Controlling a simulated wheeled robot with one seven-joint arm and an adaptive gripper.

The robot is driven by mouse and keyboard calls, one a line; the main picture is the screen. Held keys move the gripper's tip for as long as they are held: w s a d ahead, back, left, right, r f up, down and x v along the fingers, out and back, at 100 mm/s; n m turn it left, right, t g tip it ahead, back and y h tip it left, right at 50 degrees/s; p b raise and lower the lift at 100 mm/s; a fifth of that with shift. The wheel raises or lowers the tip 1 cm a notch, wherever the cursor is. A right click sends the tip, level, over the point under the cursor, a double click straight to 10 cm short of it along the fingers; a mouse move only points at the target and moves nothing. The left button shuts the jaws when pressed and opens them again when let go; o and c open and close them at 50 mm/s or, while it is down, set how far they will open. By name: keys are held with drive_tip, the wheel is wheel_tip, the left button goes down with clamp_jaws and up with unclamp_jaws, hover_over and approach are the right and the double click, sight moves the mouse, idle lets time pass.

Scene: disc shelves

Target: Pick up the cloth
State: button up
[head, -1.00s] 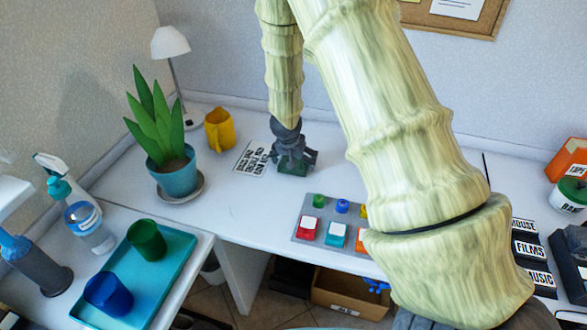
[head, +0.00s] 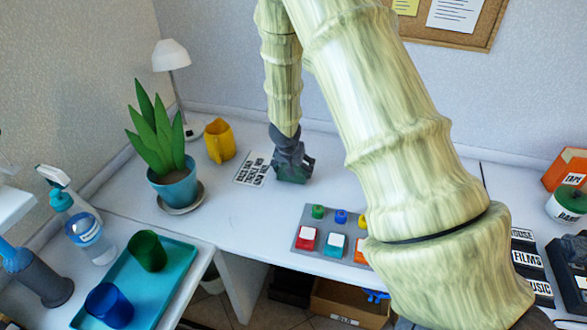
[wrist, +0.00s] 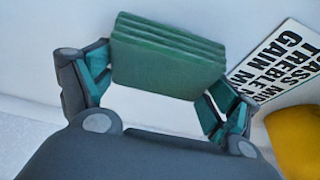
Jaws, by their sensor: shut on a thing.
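The cloth is a green, folded stack of several layers, seen in the wrist view (wrist: 168,58) between my gripper's two fingers. My gripper (wrist: 160,88) is shut on it, with a finger at each side of the cloth. In the head view my gripper (head: 292,172) points down at the back of the white desk. Only a small dark green part of the cloth (head: 291,179) shows there under the gripper. I cannot tell whether the cloth touches the desk.
A potted plant (head: 173,185) stands further left. A grey button panel (head: 310,246) lies in front. Desk between them is clear.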

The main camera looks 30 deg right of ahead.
wheel_tip(320, 180, up, 2)
drive_tip(key=shift+r+p, duration=0.1)
drive_tip(key=shift+p, duration=0.6)
drive_tip(key=shift+s+a+b, duration=0.2)
drive_tip(key=shift+s+b, duration=0.15)
drive_tip(key=shift+b, duration=0.15)
drive_tip(key=shift+s+a+b, duration=0.4)
drive_tip(key=shift+s+b, duration=0.15)
drive_tip(key=shift+s, duration=0.15)
drive_tip(key=s+a+b, duration=0.1)
drive_tip(key=s+a, duration=0.1)
drive_tip(key=s, duration=0.2)
drive_tip(key=s+a+r+b, duration=0.1)
drive_tip(key=s+a, duration=0.1)
drive_tip(key=s, duration=0.2)
drive_tip(key=s+a+b, duration=0.2)
drive_tip(key=s, duration=0.2)
drive_tip(key=shift+a+r, duration=0.2)
drive_tip(key=shift+a, duration=0.05)
drive_tip(key=shift+o, duration=1.2)
drive_tip(key=shift+a, duration=0.1)
drive_tip(key=shift+c, duration=0.5)
